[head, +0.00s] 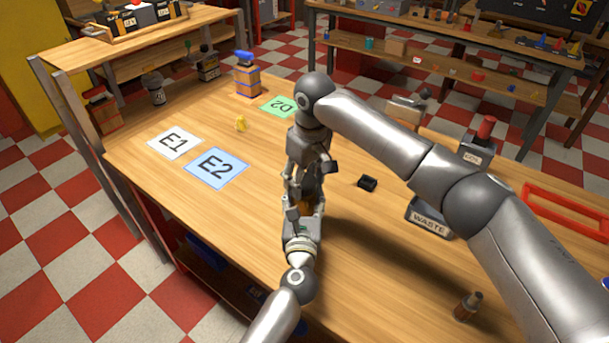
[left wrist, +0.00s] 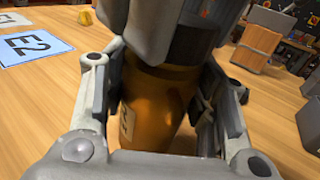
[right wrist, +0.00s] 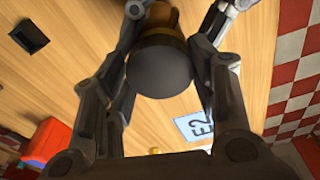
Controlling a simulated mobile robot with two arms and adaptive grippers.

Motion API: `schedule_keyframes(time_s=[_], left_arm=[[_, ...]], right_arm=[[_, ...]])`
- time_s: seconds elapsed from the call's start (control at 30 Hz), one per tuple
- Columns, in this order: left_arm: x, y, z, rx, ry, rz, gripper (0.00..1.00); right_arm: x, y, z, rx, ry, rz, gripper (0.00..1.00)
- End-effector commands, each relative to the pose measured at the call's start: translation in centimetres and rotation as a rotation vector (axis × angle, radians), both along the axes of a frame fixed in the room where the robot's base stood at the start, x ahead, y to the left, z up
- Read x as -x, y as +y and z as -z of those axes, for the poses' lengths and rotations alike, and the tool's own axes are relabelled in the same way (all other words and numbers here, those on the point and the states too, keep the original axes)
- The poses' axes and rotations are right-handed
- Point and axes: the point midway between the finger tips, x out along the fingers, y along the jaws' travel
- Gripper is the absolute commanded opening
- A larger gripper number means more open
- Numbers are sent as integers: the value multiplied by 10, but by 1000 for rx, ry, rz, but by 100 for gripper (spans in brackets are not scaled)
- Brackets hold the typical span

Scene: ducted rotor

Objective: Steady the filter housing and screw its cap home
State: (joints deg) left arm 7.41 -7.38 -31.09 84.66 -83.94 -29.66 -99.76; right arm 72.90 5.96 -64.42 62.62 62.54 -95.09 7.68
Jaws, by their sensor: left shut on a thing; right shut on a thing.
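The filter housing (left wrist: 152,108) is an amber cylinder with a pale label, standing upright on the table. My left gripper (head: 304,205) is shut around its body, with one finger on each side in the left wrist view. The cap (right wrist: 158,68) is dark grey and round, seen from above in the right wrist view. My right gripper (head: 308,170) is shut on the cap from above. In the head view my grippers hide most of both.
Mats E1 (head: 174,142), E2 (head: 217,168) and D2 (head: 279,107) lie to the left and behind. A small yellow piece (head: 241,124) and a black block (head: 367,183) lie nearby. The waste bin (head: 429,219) and a bottle (head: 468,306) stand right. The front left table is clear.

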Motion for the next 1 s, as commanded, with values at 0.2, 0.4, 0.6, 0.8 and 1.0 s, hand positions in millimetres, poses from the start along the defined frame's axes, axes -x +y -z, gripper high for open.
schedule_keyframes(time_s=[0.2,0.4,0.6,0.8,1.0], left_arm=[[0,0,0,0,0,0,0],[0,0,0,-1,0,0,0],[0,0,0,-1,0,0,0],[0,0,0,-1,1,0,0],[0,0,0,-1,1,0,0]], right_arm=[[0,1,0,0,2,102,30],[1,2,0,-1,4,448,30],[1,4,0,-1,4,838,30],[1,5,0,-2,5,1255,30],[0,5,0,-1,5,1694,30]])
